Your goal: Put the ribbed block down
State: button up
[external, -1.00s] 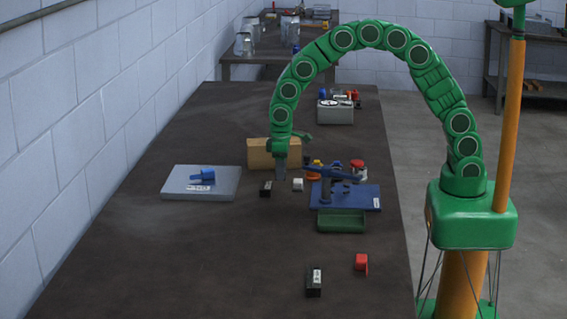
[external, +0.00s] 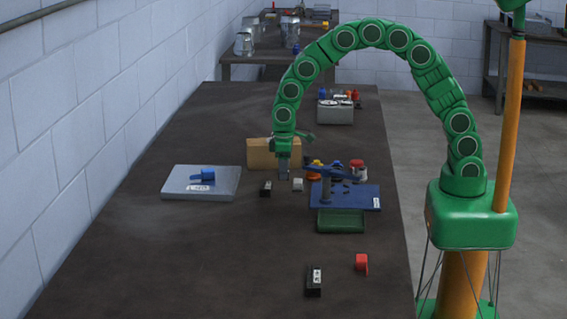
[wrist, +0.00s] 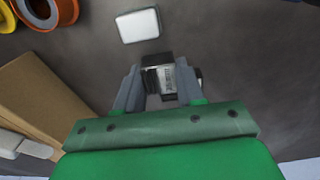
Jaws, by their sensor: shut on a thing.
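My gripper (external: 284,174) points down over the middle of the table. In the wrist view its two grey fingers (wrist: 158,88) are shut on a small dark block with a pale ribbed face, the ribbed block (wrist: 167,79). The fingers cover part of its sides. In the external view the block is hard to make out at the fingertips, and I cannot tell whether it touches the table.
A white block (external: 298,185) lies just right of my gripper; a small black block (external: 265,188) lies just left. A tan box (external: 260,153) stands behind. A blue fixture (external: 358,197) and green tray (external: 341,221) are right. A grey plate (external: 222,191) lies left.

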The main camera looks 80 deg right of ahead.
jog(key=s+d+r, duration=0.5)
jog(key=s+r, duration=0.2)
jog(key=r, duration=0.2)
jog(key=w+f, duration=0.3)
jog(key=w, duration=0.1)
jog(key=w+f, duration=0.2)
jog(key=w, duration=0.2)
jog(key=w+f, duration=0.3)
jog(key=w, duration=0.1)
jog(key=shift+w+d+f, duration=0.3)
jog(key=shift+f, duration=0.05)
jog(key=shift+w+f, duration=0.25)
jog(key=shift+f, duration=0.25)
jog(key=shift+w+f, duration=0.25)
jog(key=shift+f, duration=1.45)
jog(key=shift+f, duration=0.1)
jog(key=o, duration=1.2)
jog(key=shift+c, duration=0.2)
